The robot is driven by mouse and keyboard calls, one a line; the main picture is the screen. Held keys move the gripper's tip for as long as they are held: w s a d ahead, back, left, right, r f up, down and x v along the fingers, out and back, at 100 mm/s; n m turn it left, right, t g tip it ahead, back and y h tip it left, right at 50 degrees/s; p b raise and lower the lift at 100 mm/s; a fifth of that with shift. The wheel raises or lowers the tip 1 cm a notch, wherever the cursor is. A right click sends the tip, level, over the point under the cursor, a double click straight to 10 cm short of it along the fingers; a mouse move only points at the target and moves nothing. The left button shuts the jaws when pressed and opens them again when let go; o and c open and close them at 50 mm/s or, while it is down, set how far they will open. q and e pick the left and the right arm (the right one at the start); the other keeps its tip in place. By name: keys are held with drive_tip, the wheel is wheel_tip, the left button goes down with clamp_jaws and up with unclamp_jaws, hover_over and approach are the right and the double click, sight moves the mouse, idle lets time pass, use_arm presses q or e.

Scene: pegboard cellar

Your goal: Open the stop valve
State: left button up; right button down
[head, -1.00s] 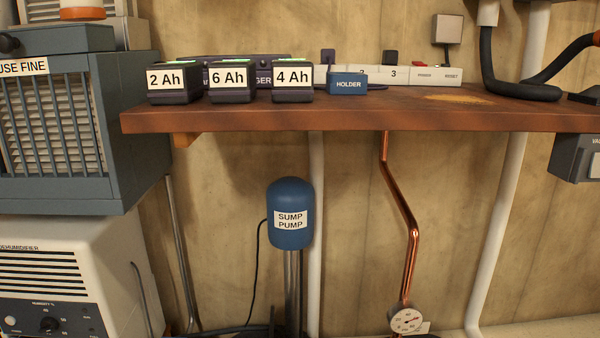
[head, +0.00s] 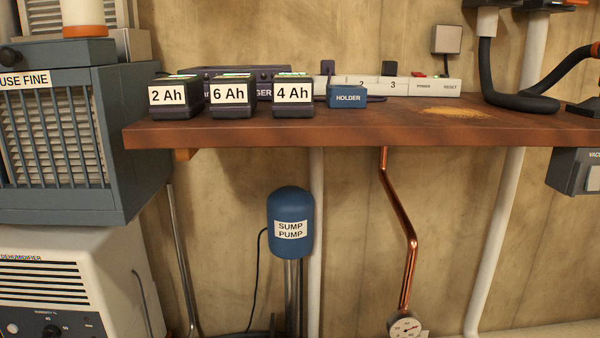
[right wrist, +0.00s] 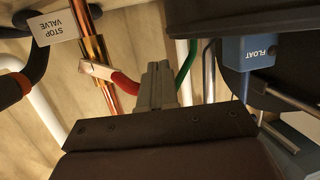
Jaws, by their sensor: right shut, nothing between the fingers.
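In the right wrist view, a white tag reading STOP VALVE (right wrist: 51,27) hangs at the upper left beside a copper pipe (right wrist: 93,48). A lever with a pale metal end and a red grip (right wrist: 126,86) reaches from the pipe towards my right gripper (right wrist: 157,72). That gripper is shut and empty, its fingers just right of the red grip; I cannot tell if they touch it. In the head view, a copper pipe (head: 410,230) runs down below the bench to a round gauge (head: 405,327); neither the valve lever nor either gripper shows there.
The wooden bench (head: 350,130) overhangs the pipe. The sump pump (head: 291,222) and a white pipe (head: 316,250) stand left of it, another white pipe (head: 497,230) right. In the right wrist view, a blue FLOAT box (right wrist: 245,52) and a green tube (right wrist: 187,60) are close by.

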drive_tip(key=shift+d+r+p, duration=0.2)
drive_tip(key=shift+r+p, duration=0.2)
drive_tip(key=shift+r, duration=0.1)
drive_tip(key=shift+d+r+p, duration=0.2)
drive_tip(key=shift+r+p, duration=0.2)
drive_tip(key=shift+r, duration=0.15)
drive_tip(key=shift+d+r+p, duration=0.65)
drive_tip(key=shift+r+p, duration=0.05)
drive_tip(key=shift+p, duration=0.1)
drive_tip(key=shift+r, duration=0.1)
drive_tip(key=shift+d+r+p, duration=0.55)
drive_tip(key=shift+d+p, duration=0.05)
drive_tip(key=shift+d, duration=0.25)
